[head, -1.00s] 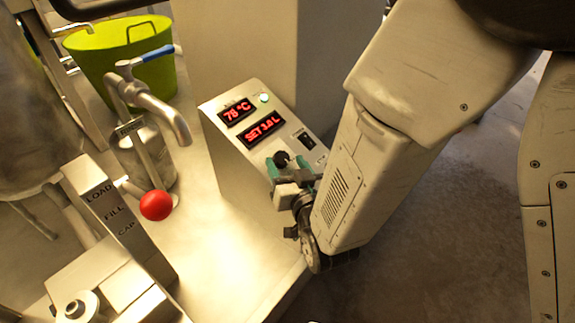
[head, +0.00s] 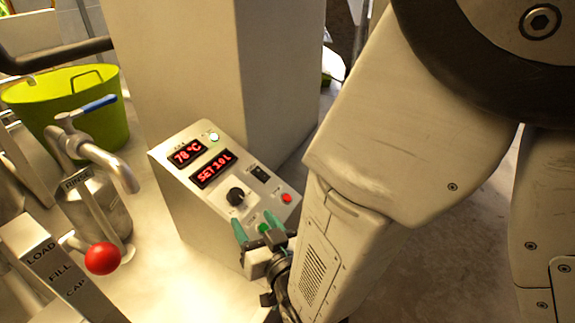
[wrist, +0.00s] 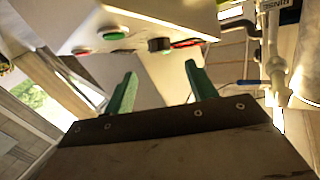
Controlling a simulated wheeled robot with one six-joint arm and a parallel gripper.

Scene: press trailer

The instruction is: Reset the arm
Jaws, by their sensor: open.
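My gripper (head: 256,229) is at the lower front edge of the control box (head: 205,215), its green fingers apart with nothing between them. In the wrist view my gripper (wrist: 160,88) also shows open and empty, with the box (wrist: 140,15) above and beyond the fingertips. The box's panel carries two red displays reading 78 °C and SET 3.0 L, a black knob (head: 236,196), a dark rocker switch (head: 259,173), a lit button (head: 214,137) and a red button (head: 287,198). A green button (head: 264,228) shows near the fingertips; whether they touch the panel I cannot tell.
A metal tap with a blue handle (head: 96,105) and a lever with a red ball (head: 102,258) stand left of the box. A yellow-green tub (head: 90,110) is behind. A post marked LOAD, FILL, CAP (head: 55,265) is at lower left. A tall pale column (head: 215,70) rises behind the box.

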